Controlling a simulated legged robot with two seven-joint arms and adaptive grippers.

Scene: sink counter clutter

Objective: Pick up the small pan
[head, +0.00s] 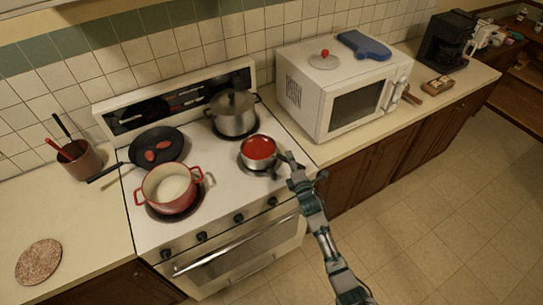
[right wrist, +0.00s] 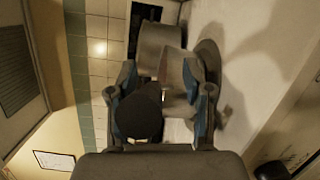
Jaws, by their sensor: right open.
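The small pan (head: 259,149), with a red inside and metal outside, sits on the front right burner of the stove. Its dark handle points right, towards my right gripper (head: 304,173). In the right wrist view the dark handle (right wrist: 138,116) lies between the open fingers of my right gripper (right wrist: 162,85), nearer the left finger. I cannot tell whether a finger touches the handle. My left gripper is not in view.
A lidded metal pot (head: 234,115) stands behind the small pan. A red pot (head: 170,190) and a black frying pan (head: 157,146) are to the left on the stove (head: 220,198). A white microwave (head: 340,90) stands on the counter to the right.

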